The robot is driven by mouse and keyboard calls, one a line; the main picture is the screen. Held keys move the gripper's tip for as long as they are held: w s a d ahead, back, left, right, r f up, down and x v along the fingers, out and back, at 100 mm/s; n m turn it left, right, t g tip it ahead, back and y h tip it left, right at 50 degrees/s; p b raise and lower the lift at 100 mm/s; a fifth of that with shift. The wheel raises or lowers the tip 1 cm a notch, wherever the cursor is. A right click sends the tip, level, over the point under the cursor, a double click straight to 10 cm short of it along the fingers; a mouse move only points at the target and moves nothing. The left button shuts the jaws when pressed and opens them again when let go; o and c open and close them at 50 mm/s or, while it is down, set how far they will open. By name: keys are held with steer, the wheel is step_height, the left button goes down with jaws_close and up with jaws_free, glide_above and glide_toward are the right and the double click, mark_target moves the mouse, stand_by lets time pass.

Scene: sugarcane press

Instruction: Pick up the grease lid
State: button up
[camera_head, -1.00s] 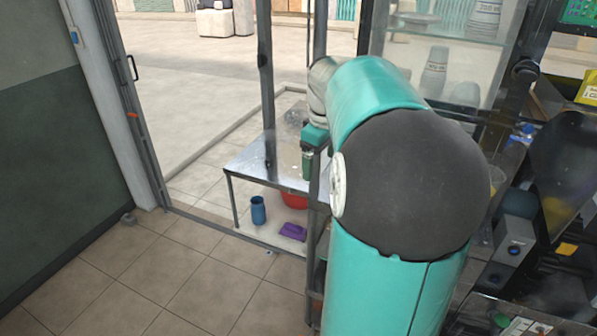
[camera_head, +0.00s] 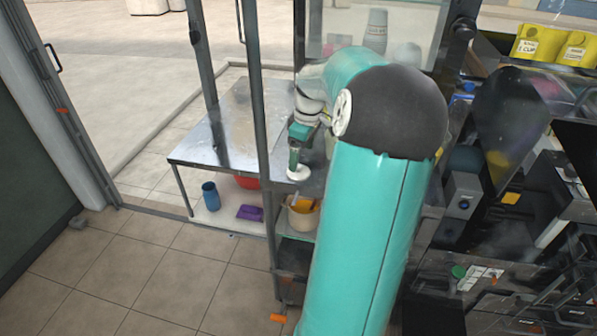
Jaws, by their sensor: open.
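A small round white disc (camera_head: 298,174), which looks like the grease lid, shows near the right end of the metal table. My gripper (camera_head: 294,164) points down right above it, beside the dark upright post. The jaws are open, though the fingers are small in this view. I cannot tell whether the fingertips touch the disc or whether it rests on the metal. My teal arm hides much of the area to the right.
The metal table (camera_head: 205,142) stands by the doorway, with a blue cup (camera_head: 210,196) and a purple item (camera_head: 249,212) below. A dark post (camera_head: 263,125) rises close to my gripper. Tiled floor is free at left.

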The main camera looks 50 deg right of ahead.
mark_target(299, 165)
steer(key=f, duration=0.4)
steer(key=shift+w+a+f, duration=0.2)
steer(key=shift+a+f, duration=0.1)
steer(key=shift+f, duration=0.1)
steer(key=c, duration=1.1)
